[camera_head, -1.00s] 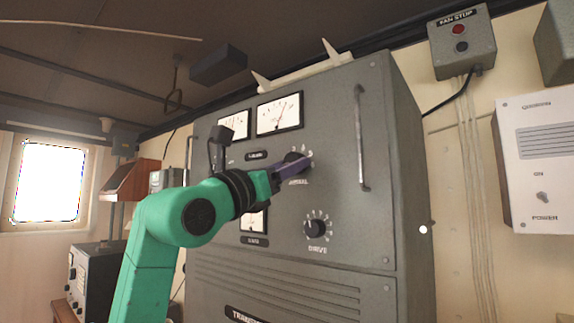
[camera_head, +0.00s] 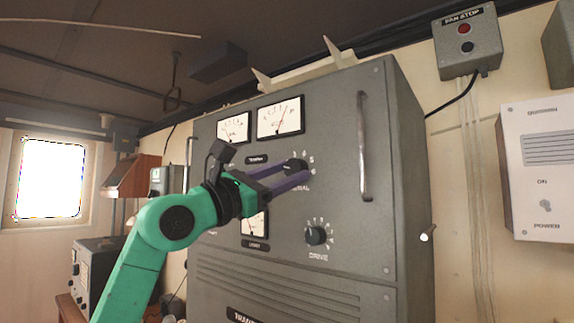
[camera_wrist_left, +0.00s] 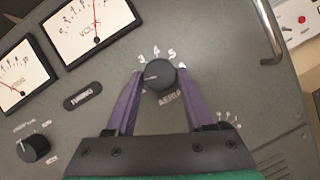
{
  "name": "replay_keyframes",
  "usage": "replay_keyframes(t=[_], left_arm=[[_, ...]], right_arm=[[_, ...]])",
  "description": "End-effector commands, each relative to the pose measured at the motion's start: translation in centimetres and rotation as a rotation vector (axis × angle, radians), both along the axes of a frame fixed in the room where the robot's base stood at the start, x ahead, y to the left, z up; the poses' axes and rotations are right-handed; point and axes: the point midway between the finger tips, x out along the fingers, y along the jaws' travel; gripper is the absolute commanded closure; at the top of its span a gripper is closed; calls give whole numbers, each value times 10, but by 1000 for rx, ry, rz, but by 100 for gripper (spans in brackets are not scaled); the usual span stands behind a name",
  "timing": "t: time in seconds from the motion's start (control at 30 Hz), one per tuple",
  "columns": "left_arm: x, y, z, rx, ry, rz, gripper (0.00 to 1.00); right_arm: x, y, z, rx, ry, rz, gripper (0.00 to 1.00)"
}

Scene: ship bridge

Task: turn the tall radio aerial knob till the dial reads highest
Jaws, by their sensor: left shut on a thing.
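The round dark aerial knob (camera_head: 295,167) stands on the grey transmitter panel. It also shows in the left wrist view (camera_wrist_left: 160,75), with numbers around it and its white mark pointing left. My left gripper (camera_head: 304,180) has its purple fingers on either side of the knob, shut on it; both fingers show in the wrist view (camera_wrist_left: 160,72). The volts meter (camera_head: 281,117) has its needle a little right of upright. Left of it is a second meter (camera_head: 234,127). A third meter (camera_head: 262,224) is partly hidden by my arm. My right gripper is out of view.
The drive knob (camera_head: 316,235) sits below the aerial knob. A tuning knob (camera_wrist_left: 33,147) is at lower left in the wrist view. A vertical handle (camera_head: 363,146) stands out from the panel on the right. A fan stop box (camera_head: 467,42) hangs on the wall.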

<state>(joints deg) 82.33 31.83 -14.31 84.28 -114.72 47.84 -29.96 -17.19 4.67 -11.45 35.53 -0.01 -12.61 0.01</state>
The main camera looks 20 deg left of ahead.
Motion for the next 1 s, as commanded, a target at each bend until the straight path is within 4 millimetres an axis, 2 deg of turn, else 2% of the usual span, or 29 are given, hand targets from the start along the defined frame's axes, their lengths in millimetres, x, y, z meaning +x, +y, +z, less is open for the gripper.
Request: replay_keyframes(t=[0.1,0.4,0.97,1.0], left_arm=[[1,1,4,77,-29,1,100],[1,2,3,212,-85,1,100],[0,2,2,247,-100,1,100],[0,2,2,247,-100,1,36]], right_arm=[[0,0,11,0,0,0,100],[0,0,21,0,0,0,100],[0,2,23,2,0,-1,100],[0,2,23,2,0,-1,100]])
